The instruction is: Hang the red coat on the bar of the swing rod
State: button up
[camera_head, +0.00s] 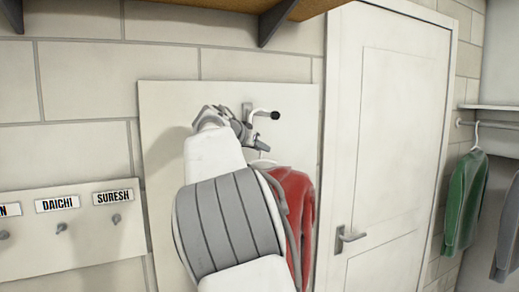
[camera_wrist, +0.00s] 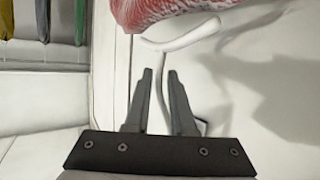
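The red coat (camera_head: 297,215) hangs on a white hanger, partly hidden behind my arm in the head view. In the wrist view the coat (camera_wrist: 170,12) is at the top, with the hanger (camera_wrist: 185,38) below it. My gripper (camera_wrist: 160,72) has its fingers on either side of the hanger's thin stem and appears shut on it. In the head view my gripper (camera_head: 261,146) is just below the swing rod (camera_head: 262,114), a pale bar with a black tip on a white wall board. The hanger's hook is largely hidden, and I cannot tell whether it touches the bar.
A white door (camera_head: 392,150) with a handle is to the right. A green coat (camera_head: 464,200) hangs from a rail further right. A board with name labels and hooks (camera_head: 70,235) is at the left. A shelf (camera_head: 235,5) with brackets juts out above.

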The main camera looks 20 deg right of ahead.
jog(key=shift+o, duration=1.4)
jog(key=shift+f, duration=0.25)
jog(key=b+v, duration=0.4)
jog(key=v, duration=1.4)
jog(key=s+d+f+n+g+y, duration=0.1)
jog(key=s+d+f+n+y, duration=0.35)
jog(key=s+f, duration=0.6)
jog(key=s+a+f+n+y, duration=0.3)
jog(key=s+a+f, duration=0.2)
jog(key=s+f, duration=0.5)
jog(key=s+a+f+n+g+y, duration=0.1)
jog(key=s+a+f+n+y, duration=0.2)
jog(key=s+f, duration=0.8)
jog(key=a+f, duration=0.1)
jog(key=a, duration=0.1)
jog(key=shift+a, duration=0.4)
jog(key=shift+f+y, duration=0.1)
jog(key=shift+y, duration=0.15)
